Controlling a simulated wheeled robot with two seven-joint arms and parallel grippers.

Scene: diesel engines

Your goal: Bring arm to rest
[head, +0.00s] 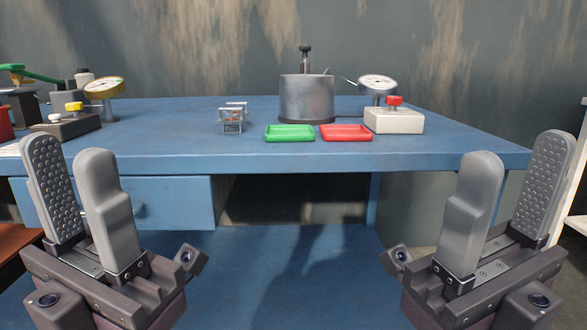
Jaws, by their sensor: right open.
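My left gripper (69,158) is raised at the lower left of the head view, in front of the blue workbench (185,125). Its two grey fingers stand apart with nothing between them. My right gripper (516,158) is raised at the lower right, near the bench's right front corner. Its fingers are also apart and empty. Both grippers point upward in the picture, and neither appears to hold anything. The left gripper covers part of the bench's left front and drawer.
On the bench are a green tray (290,133), a red tray (346,133), a metal cylinder (306,98), a small wire rack (233,121), a white box with a red knob (394,121) and dial gauges (104,86). The floor between my grippers is clear.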

